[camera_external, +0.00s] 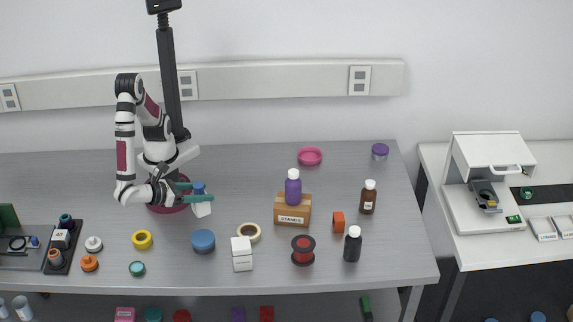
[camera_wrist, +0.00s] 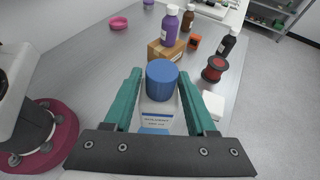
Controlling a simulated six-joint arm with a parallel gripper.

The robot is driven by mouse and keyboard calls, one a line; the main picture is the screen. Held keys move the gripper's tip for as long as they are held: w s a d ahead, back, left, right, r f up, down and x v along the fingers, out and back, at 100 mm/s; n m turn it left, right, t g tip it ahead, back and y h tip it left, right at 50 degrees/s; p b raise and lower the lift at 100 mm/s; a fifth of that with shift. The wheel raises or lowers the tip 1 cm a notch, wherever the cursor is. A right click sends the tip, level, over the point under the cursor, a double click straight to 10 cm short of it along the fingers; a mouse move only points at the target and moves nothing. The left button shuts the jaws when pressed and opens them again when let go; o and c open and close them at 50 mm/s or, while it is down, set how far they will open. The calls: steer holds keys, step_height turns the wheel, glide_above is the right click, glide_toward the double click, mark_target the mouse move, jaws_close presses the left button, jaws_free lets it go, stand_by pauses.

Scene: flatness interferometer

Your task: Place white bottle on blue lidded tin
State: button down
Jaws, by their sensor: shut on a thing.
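The white bottle with a blue cap (camera_external: 202,210) is between the teal fingers of my gripper (camera_external: 198,193), at the left part of the bench. In the wrist view my gripper (camera_wrist: 160,110) is shut on the bottle (camera_wrist: 158,115), with a finger on each side and the blue cap towards the camera. The blue lidded tin (camera_external: 203,240) stands on the bench, in front of the bottle and apart from it, with nothing on its lid. I cannot make out the tin in the wrist view. How high the bottle is above the bench is unclear.

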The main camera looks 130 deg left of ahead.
mark_target(192, 206)
steer(key=s+d+r+m+t+h, duration=0.1)
steer(key=s+d+m+t+h, duration=0.3)
steer(key=s+d, duration=0.45)
steer(key=shift+m+t+y, duration=0.5)
steer(key=shift+m+t, duration=0.2)
steer(key=shift+m, duration=0.1)
steer(key=x, duration=0.4)
steer(key=f+x, duration=0.1)
steer(key=x, duration=0.3)
steer(key=d+x, duration=0.1)
steer(key=x, duration=0.3)
steer(key=shift+w+a+f, duration=0.15)
steer(key=shift+f, duration=0.3)
step_height(192, 206, down, 4)
steer(key=shift+w+a+f, duration=0.1)
steer(key=shift+w+f, duration=0.05)
steer(key=shift+f, duration=0.1)
steer(key=shift+c, duration=1)
jaws_free()
